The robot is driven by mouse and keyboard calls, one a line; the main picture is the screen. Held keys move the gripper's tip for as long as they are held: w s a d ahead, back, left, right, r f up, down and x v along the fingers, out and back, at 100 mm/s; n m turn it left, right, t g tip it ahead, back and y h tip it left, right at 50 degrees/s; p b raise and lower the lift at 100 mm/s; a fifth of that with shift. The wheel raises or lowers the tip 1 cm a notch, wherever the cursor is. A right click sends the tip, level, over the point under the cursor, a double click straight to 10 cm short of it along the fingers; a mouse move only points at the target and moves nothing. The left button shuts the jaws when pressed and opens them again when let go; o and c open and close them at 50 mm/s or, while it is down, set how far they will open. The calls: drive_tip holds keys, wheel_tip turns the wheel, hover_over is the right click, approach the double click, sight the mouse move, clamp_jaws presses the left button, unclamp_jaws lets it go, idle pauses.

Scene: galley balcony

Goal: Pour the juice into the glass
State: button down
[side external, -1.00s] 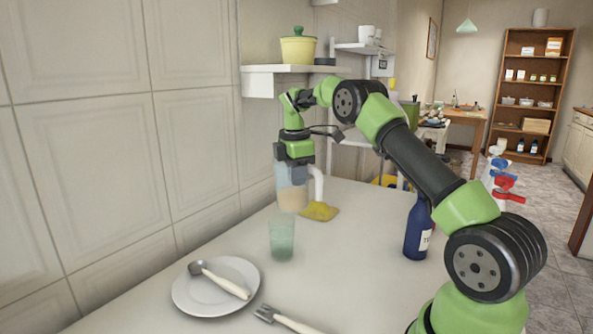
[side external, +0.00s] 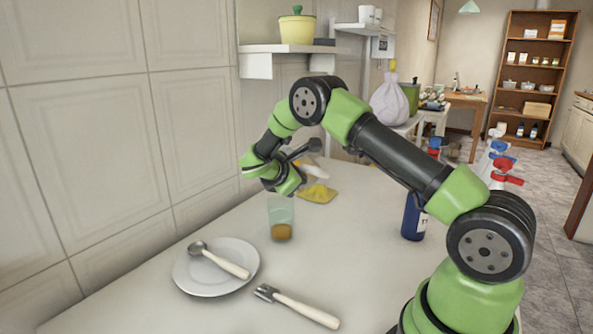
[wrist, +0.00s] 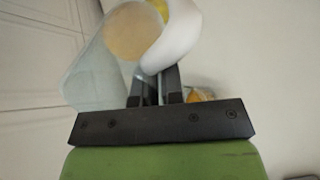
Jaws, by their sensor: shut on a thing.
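My gripper (wrist: 156,84) is shut on the white handle (wrist: 178,35) of a clear jug (wrist: 92,72). Orange-tan juice (wrist: 132,34) shows in the jug in the wrist view. In the side view my gripper (side external: 287,180) is tipped over above and just behind the glass, and my wrist hides most of the jug. The clear greenish glass (side external: 281,210) stands upright on the table with amber juice (side external: 281,232) in its bottom. Whether a stream is falling is not clear.
A yellow cloth (side external: 317,194) lies behind the glass. A white plate (side external: 215,267) with a spoon (side external: 222,262) is front left, and a fork (side external: 297,305) lies nearer the front. A dark blue bottle (side external: 414,217) stands to the right. A tiled wall borders the left.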

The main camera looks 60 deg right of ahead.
drive_tip(key=shift+f+h, duration=0.2)
drive_tip(key=shift+h, duration=0.1)
drive_tip(key=shift+w+d+r+h, duration=0.1)
drive_tip(key=shift+r+h, duration=0.3)
drive_tip(key=shift+h, duration=0.3)
drive_tip(key=shift+r+h, duration=0.35)
drive_tip(key=shift+h, duration=0.35)
idle(1.0)
